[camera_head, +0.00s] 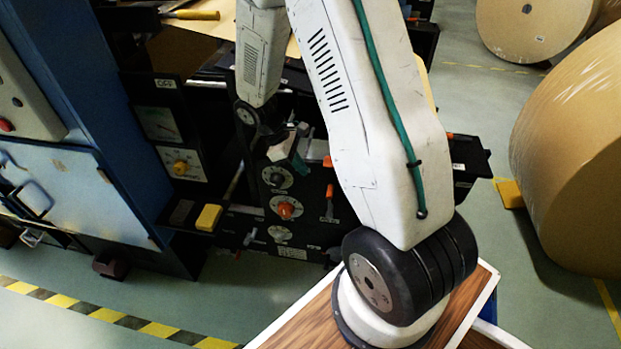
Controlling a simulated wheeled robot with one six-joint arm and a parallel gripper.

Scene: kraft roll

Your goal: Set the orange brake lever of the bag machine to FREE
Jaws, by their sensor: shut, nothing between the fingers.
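The black control panel of the bag machine (305,233) stands in the middle of the view, partly behind my arm. An orange lever handle (329,191) stands about upright on its right part, above a small pale label too small to read. I cannot tell which setting it marks. Another small orange piece (327,161) shows just above it. My forearm comes down from the top to a dark wrist joint. My gripper (298,142) is small and dark at the panel's top edge, shut and empty. It appears up and left of the lever; contact cannot be told.
Dials and an orange-red knob (285,210) sit left of the lever. A yellow block (208,217) and a blue cabinet (75,90) stand at left. Large kraft rolls (575,150) stand at right. The floor in front of the striped line is clear.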

